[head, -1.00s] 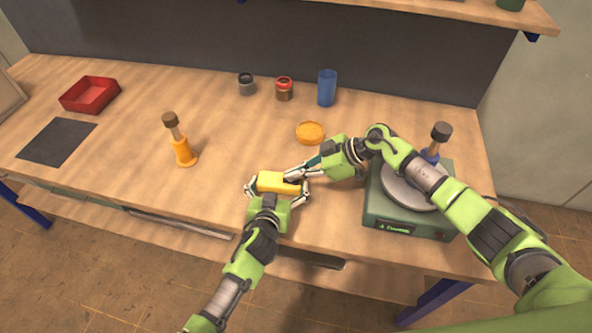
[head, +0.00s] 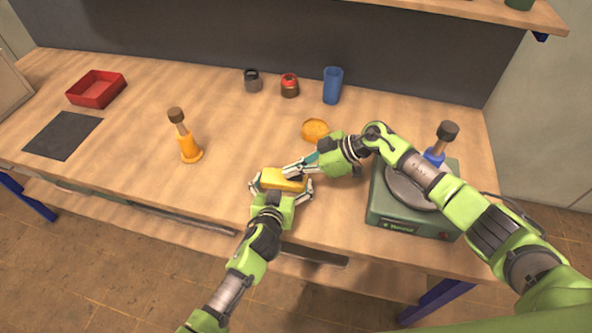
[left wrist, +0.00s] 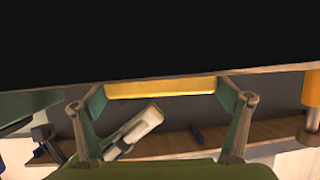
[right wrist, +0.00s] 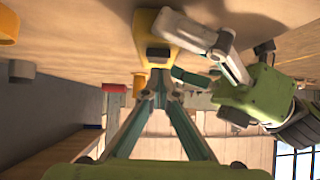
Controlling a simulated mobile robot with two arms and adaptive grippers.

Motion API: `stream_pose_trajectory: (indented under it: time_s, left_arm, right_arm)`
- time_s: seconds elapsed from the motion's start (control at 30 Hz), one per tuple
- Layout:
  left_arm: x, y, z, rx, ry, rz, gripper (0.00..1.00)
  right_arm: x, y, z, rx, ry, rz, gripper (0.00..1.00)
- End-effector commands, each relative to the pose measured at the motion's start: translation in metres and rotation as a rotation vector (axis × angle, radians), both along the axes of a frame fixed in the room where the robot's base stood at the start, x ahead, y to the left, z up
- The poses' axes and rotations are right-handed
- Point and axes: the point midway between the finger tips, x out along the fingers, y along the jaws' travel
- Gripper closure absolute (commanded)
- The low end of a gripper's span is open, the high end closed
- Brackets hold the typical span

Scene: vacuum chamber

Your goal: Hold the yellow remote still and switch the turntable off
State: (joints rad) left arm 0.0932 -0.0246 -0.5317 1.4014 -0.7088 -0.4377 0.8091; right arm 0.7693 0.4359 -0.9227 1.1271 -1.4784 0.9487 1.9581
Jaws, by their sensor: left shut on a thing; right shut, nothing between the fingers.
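The yellow remote (head: 272,182) is held just over the table near its front edge by my left gripper (head: 281,187). The left fingers clasp its two ends; it also shows between them in the left wrist view (left wrist: 160,88). My right gripper (head: 289,171) is shut and empty, its fingertips at the remote. In the right wrist view, the right fingertips (right wrist: 160,78) are close to the dark button (right wrist: 158,54) on the remote (right wrist: 160,28); I cannot tell if they touch. The green turntable (head: 388,208) carries a blue bottle (head: 436,156) with a brown cap, partly hidden by my right arm.
An orange bottle (head: 187,145) stands left of the remote. An orange round dish (head: 315,130) lies behind it. A grey jar (head: 252,81), a red-lidded jar (head: 290,86) and a blue cup (head: 332,86) stand at the back. A red tray (head: 96,90) and dark mat (head: 62,135) are at left.

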Motion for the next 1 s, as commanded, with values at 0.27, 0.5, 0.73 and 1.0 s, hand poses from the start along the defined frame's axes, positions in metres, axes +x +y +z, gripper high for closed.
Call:
stream_pose_trajectory:
  time_s: [0.27,0.5,0.73,1.0]
  left_arm:
    - [-0.001,0.001,-0.002,0.001,0.003,0.002,0.36]
    - [0.0,0.001,-0.002,0.001,0.003,0.002,0.36]
    - [0.0,0.001,-0.002,0.001,0.003,0.002,0.36]
    - [0.0,0.001,-0.002,0.001,0.003,0.001,0.36]
  right_arm:
    - [0.0,0.0,0.001,0.001,-0.002,0.0,1.0]
    - [0.002,0.003,0.03,0.0,-0.007,0.003,1.0]
    - [-0.004,-0.022,0.073,-0.002,-0.005,-0.001,1.0]
    - [-0.01,-0.049,0.11,-0.001,-0.002,-0.001,1.0]
